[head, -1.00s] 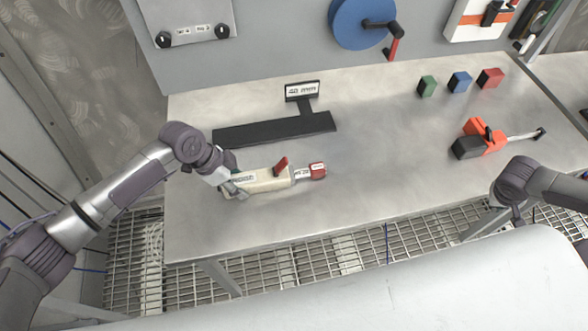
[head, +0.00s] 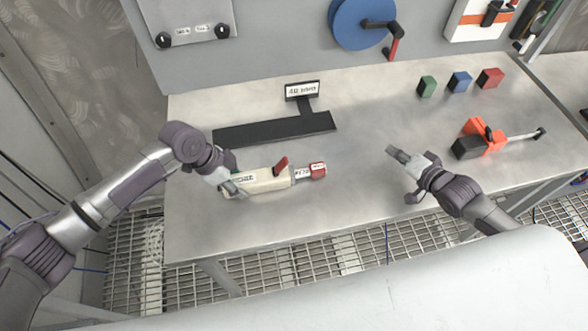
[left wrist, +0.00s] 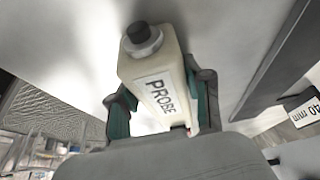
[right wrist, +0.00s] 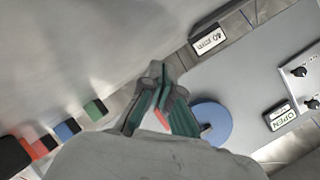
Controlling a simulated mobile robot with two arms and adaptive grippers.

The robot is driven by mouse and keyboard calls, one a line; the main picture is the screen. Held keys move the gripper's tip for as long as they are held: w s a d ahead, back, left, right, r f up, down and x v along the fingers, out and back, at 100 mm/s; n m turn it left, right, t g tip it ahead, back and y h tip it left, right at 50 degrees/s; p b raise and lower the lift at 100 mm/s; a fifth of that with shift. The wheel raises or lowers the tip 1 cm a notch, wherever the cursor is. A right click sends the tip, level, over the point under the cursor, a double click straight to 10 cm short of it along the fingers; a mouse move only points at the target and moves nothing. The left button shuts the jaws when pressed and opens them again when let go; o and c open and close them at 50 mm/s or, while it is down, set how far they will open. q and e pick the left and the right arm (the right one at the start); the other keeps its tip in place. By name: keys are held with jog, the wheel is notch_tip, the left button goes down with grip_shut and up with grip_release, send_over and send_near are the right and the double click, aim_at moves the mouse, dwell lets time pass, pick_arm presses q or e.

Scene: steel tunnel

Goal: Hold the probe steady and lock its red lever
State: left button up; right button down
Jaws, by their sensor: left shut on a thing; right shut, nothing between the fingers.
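The cream probe (head: 262,181) lies on the steel table with its red-capped end (head: 317,169) pointing right. Its red lever (head: 281,164) sticks up and leans from the top of the body. My left gripper (head: 228,186) is shut on the probe's left end. In the left wrist view the probe (left wrist: 158,85), labelled PROBE, sits between the two fingers. My right gripper (head: 391,149) is to the right of the probe, clear of it. In the right wrist view its fingers (right wrist: 157,72) are together with nothing between them.
A black T-shaped stand (head: 275,128) with a small sign (head: 302,91) lies behind the probe. Green (head: 427,87), blue (head: 459,82) and red (head: 490,78) blocks stand at the back right. An orange and black tool (head: 481,138) lies at right. Table between probe and right gripper is clear.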

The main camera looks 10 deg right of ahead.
jog(key=w+a+r+m+t, duration=0.1)
jog(key=a+r+m+t, duration=0.25)
jog(key=a, duration=0.35)
jog(key=w+a+r+m+t, duration=0.1)
jog(key=a+r+m+t, duration=0.2)
jog(key=a+m+t, duration=0.25)
jog(key=m+g, duration=0.3)
jog(key=m, duration=0.3)
send_near(294, 177)
notch_tip(294, 177, up, 3)
jog(key=shift+s+f+y, duration=0.1)
jog(key=shift+f+y, duration=0.05)
jog(key=shift+y, duration=0.25)
jog(key=shift+d, duration=0.1)
jog(key=x, duration=1)
